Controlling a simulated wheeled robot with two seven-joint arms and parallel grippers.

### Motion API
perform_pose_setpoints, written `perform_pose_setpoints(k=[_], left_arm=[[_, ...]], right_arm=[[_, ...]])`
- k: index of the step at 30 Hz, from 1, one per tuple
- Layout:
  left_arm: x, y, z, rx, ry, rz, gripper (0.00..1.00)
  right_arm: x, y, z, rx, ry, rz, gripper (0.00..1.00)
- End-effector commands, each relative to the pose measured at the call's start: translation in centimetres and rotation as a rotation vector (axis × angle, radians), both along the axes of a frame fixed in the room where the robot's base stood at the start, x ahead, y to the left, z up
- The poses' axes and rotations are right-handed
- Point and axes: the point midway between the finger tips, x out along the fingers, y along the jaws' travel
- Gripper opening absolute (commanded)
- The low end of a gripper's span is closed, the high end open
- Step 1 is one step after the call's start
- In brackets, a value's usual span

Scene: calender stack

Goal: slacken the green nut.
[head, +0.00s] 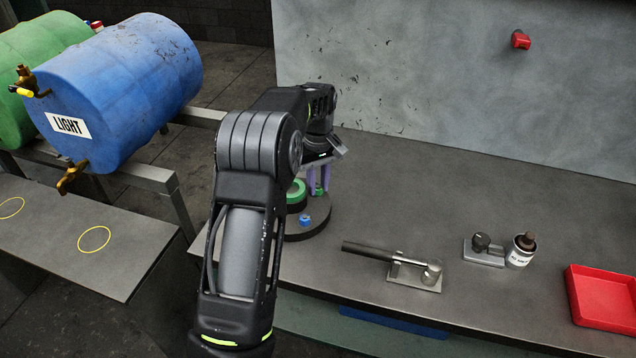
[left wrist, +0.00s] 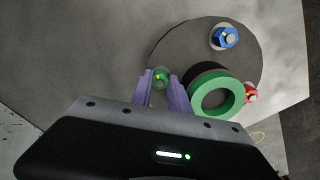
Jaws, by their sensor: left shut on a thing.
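The green nut (left wrist: 160,77) shows in the left wrist view between the two purple fingertips of my left gripper (left wrist: 160,80), which is shut on it. In the head view the left gripper (head: 318,180) reaches down at the far edge of a dark round plate (head: 308,231); the nut is mostly hidden there by the fingers. A blue nut (left wrist: 225,37) and a red nut (left wrist: 250,93) sit elsewhere on the plate. A thick green ring (left wrist: 217,96) stands in the plate's middle, close beside the fingers. My right gripper is not in view.
A grey bench (head: 450,195) carries a dark-handled tool on a stand (head: 410,270), a small device (head: 483,248), a white bottle (head: 520,252) and a red tray (head: 605,300). Blue (head: 130,80) and green (head: 45,45) drums lie at left. The back of the bench is clear.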

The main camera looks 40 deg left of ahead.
Motion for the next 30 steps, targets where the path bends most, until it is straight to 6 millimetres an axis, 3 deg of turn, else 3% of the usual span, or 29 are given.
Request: perform_pose_setpoints(k=[18,30], left_arm=[[0.06,-0.01,0.04,0.001,0.0,0.547,0.0],[0.08,-0.04,-0.01,0.0,0.0,0.7,0.0]], right_arm=[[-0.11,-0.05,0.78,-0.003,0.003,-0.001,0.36],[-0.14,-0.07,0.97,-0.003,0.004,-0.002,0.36]])
